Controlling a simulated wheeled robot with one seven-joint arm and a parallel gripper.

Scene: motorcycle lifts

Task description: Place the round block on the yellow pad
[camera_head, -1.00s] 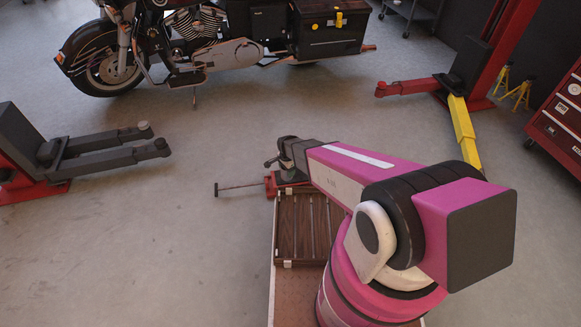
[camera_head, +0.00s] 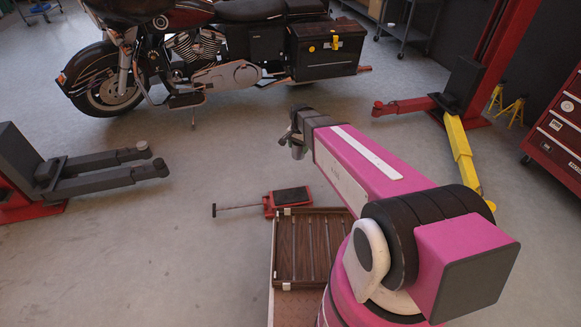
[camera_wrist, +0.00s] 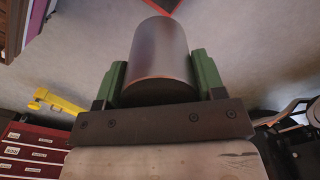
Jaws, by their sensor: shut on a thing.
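The round block (camera_wrist: 160,55) is a grey cylinder in the wrist view. My gripper (camera_wrist: 158,72) has its two green fingers shut on the block's sides. In the head view my gripper (camera_head: 298,145) is up in the air beyond the wooden rack, and the block is hard to make out there. A yellow lift arm (camera_head: 460,142) stands to the right, partly behind my arm. It also shows in the wrist view at the left (camera_wrist: 62,104). A small round end (camera_wrist: 40,94) shows on it, but I cannot tell whether this is the yellow pad.
A slatted wooden rack (camera_head: 284,250) and a red jack (camera_head: 290,198) with a long handle lie below my arm. A motorcycle (camera_head: 235,75) stands behind. Dark lift arms (camera_head: 105,160) are at left, a red tool cabinet (camera_head: 560,125) at right. The middle floor is clear.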

